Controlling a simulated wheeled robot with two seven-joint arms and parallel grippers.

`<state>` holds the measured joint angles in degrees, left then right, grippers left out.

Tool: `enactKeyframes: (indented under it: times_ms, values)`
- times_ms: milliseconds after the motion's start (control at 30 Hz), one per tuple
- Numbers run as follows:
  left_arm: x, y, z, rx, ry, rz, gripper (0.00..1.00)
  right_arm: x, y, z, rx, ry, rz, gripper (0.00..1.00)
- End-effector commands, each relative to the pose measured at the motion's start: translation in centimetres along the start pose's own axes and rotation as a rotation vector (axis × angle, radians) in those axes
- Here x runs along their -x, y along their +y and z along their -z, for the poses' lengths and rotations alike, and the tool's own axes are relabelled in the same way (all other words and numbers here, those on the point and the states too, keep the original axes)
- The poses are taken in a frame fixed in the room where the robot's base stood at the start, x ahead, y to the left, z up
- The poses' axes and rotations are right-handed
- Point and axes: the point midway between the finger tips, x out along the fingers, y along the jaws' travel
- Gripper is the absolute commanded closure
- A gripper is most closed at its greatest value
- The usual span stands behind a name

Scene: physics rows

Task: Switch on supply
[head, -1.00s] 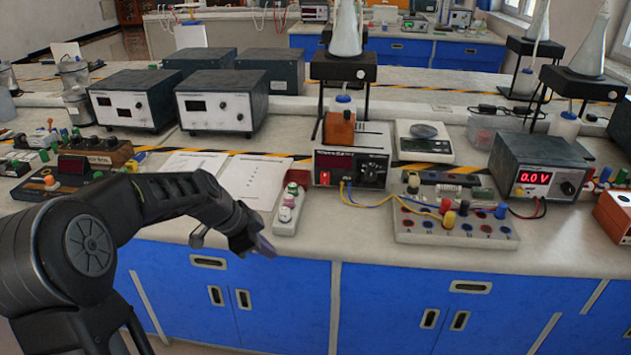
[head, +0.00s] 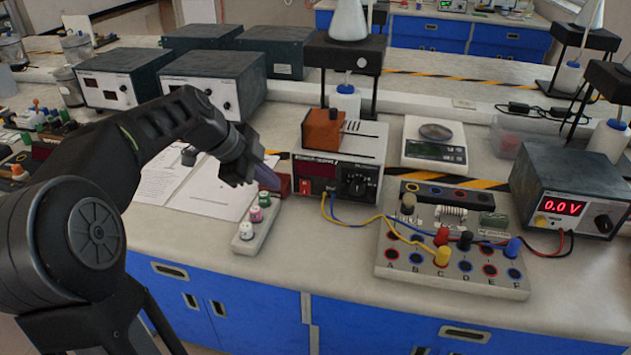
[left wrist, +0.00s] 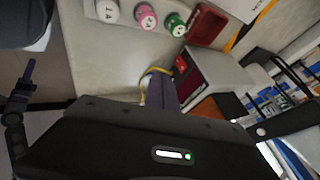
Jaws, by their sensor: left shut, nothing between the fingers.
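The supply (head: 340,145) is a pale box with a dark front panel, a black knob and a dark display that shows no digits. Its red switch (head: 304,187) is at the panel's lower left. Blue and yellow leads run from it to the circuit board (head: 452,254). My left gripper (head: 267,177) is shut and empty, just left of the switch, with a gap in the picture. In the left wrist view, the fingers (left wrist: 164,92) point toward the supply's front (left wrist: 181,66); whether they touch it I cannot tell. My right gripper is not in view.
A strip of small bottles (head: 254,222) stands just below my left gripper. An orange block (head: 322,129) sits on the supply. A balance (head: 434,146) stands to its right, and a voltmeter (head: 568,190) reading 0.0 V is farther right. Paper sheets (head: 215,187) lie behind my left arm.

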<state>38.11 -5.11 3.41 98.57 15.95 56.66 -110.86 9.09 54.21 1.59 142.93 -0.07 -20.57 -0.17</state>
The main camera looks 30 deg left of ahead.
Motion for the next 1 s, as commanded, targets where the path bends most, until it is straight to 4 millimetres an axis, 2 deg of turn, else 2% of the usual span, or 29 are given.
enactKeyframes:
  times_ms: [367, 533, 667, 1000]
  values:
    - [-0.1, 0.0, 0.0, 0.0, 0.0, 0.0, 1.0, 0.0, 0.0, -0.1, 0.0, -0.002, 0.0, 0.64]
    - [-1.1, 0.0, 0.0, 0.0, 0.0, -0.001, 1.0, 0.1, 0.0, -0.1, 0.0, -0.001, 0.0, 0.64]
    - [-2.9, 0.0, 0.0, 0.0, 0.001, -0.003, 1.0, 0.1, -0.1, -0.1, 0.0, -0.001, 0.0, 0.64]
    - [-9.6, 0.0, 0.0, 0.001, 0.001, -0.003, 1.0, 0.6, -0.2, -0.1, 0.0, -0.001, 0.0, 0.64]
